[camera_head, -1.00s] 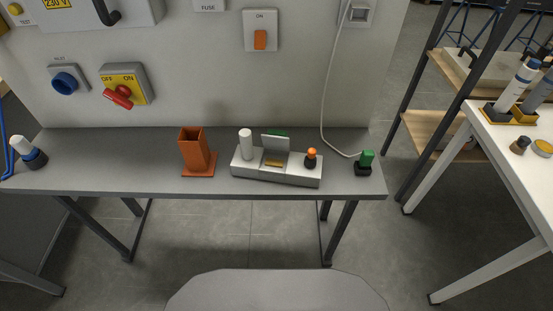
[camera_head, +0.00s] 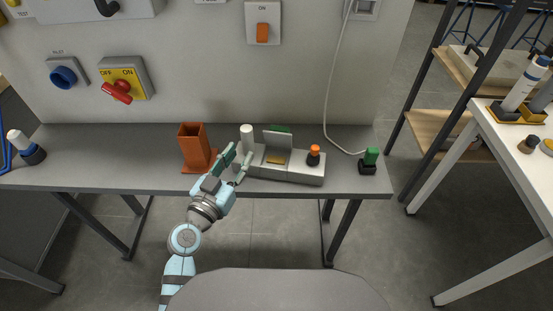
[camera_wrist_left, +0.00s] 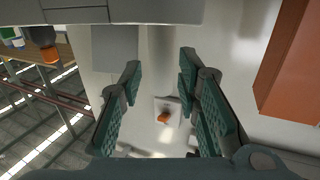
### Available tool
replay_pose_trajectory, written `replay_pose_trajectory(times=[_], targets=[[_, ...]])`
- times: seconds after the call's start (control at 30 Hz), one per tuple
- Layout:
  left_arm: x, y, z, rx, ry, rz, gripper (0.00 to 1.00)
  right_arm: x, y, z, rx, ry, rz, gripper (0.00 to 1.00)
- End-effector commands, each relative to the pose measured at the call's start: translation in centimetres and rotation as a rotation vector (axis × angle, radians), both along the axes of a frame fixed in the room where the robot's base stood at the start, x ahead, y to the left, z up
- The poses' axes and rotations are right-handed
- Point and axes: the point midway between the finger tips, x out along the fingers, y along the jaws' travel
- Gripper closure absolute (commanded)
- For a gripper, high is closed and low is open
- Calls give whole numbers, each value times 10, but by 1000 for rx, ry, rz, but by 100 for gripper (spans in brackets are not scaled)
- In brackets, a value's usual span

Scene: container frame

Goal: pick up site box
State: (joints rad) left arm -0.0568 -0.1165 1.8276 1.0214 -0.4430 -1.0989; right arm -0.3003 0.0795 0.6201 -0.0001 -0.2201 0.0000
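The site box appears to be the pale grey box (camera_head: 295,175) on the grey bench, with a white upright cylinder (camera_head: 247,138) at its left end, a raised grey flap (camera_head: 277,138) in the middle and an orange-topped knob (camera_head: 313,154) at the right. My left gripper (camera_head: 239,158) is at the box's left end, near the white cylinder, with its fingers apart. In the left wrist view my left gripper (camera_wrist_left: 160,65) is open, and the white cylinder (camera_wrist_left: 160,45) shows between the fingers. Contact cannot be told. My right gripper is not in view.
An orange square holder (camera_head: 193,148) stands just left of the gripper. A green-topped plug (camera_head: 370,160) with a white cable is at the bench's right end. The panel wall (camera_head: 200,70) rises behind.

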Motion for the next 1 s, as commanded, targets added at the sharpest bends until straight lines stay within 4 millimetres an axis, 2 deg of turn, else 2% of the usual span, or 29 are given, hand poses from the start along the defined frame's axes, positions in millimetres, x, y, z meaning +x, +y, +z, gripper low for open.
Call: replay_pose_trajectory(times=[0.17,0.37,0.6,0.8,1.0], targets=[[21,-8,0,-1,0,0,70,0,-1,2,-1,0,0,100],[56,-20,-1,-1,1,0,70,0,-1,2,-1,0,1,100],[60,-21,-2,2,2,1,70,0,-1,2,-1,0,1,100],[60,-21,-2,1,2,1,100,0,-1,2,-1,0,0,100],[60,-21,-2,1,2,1,100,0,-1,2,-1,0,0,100]])
